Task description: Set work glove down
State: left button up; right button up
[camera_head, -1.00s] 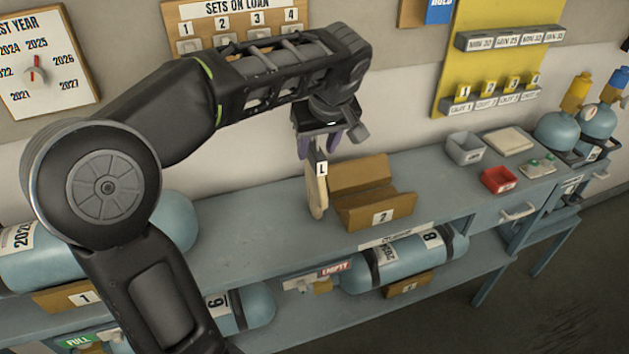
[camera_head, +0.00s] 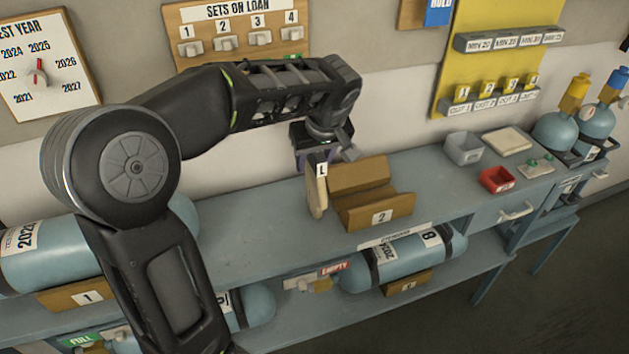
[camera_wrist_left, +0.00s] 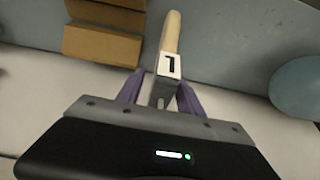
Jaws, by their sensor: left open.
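The work glove (camera_head: 316,197) is a slim beige shape with a white tag marked L at its upper end. It appears upright at the bench, just left of the wooden cradle marked 2 (camera_head: 378,214). My left gripper (camera_head: 318,160) is above it, pointing down. In the left wrist view, my open purple fingers (camera_wrist_left: 160,92) stand on either side of the tagged end of the glove (camera_wrist_left: 172,35). Whether a finger touches it, and exactly how its lower end meets the bench, I cannot tell. My right gripper is not in view.
The blue bench top (camera_head: 260,225) is clear left of the glove. A grey bin (camera_head: 464,148) and red bin (camera_head: 497,180) stand to the right. Blue cylinders (camera_head: 405,258) lie on the lower shelf. The wall is close behind.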

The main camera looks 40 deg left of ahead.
pick_arm(q)
jog(key=shift+c, duration=0.5)
grip_shut()
dwell(1.1)
